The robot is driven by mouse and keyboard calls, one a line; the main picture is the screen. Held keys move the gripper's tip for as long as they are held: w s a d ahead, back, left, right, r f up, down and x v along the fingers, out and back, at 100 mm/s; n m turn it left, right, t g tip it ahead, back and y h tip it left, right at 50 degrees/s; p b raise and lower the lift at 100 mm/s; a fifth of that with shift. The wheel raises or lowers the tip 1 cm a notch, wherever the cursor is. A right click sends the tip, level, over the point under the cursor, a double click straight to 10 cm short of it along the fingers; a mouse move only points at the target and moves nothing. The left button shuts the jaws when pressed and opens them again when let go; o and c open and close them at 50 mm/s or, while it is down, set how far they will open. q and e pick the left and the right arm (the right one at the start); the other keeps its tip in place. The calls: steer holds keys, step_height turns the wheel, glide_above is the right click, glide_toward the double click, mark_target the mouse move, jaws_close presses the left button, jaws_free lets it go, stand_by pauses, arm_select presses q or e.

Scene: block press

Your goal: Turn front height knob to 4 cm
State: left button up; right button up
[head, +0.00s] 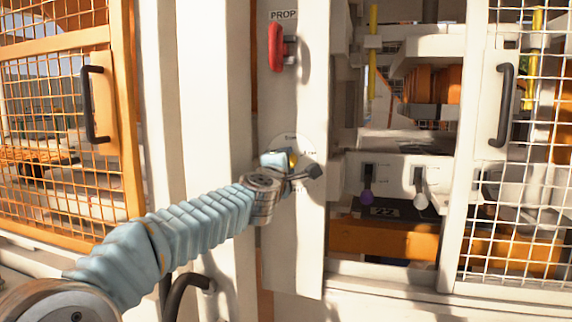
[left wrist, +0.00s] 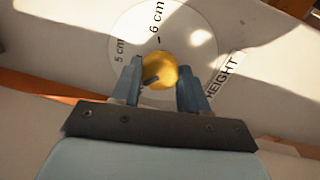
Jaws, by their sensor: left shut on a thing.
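The yellow height knob (left wrist: 160,68) sits on a round white dial plate (left wrist: 187,32) marked "5 cm", "6 cm" and "HEIGHT" in the left wrist view. My left gripper (left wrist: 160,78) is shut on the knob, with one finger on each side of it. A dark mark shows on the knob's lower left, but I cannot tell which value it points to. The gripper and lower dial hide the other markings. In the head view, the knob (head: 292,160) shows only as a yellow patch beside my left gripper (head: 290,168) on the pale column. My right gripper is not in view.
A red handle (head: 276,46) under a "PROP" label is higher on the column. Mesh doors with black handles (head: 97,104) stand on both sides.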

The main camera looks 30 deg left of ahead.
arm_select(q)
steer(key=shift+n+y, duration=0.3)
steer(key=shift+n, duration=2.1)
steer(key=shift+f+g, duration=0.1)
steer(key=shift+g, duration=0.2)
steer(key=o, duration=1.1)
steer(key=shift+c, duration=0.2)
steer(key=v, duration=1.3)
steer(key=shift+s+d+b, duration=0.15)
steer(key=shift+s+b, duration=0.2)
steer(key=shift+s, duration=0.05)
steer(key=shift+f, duration=0.1)
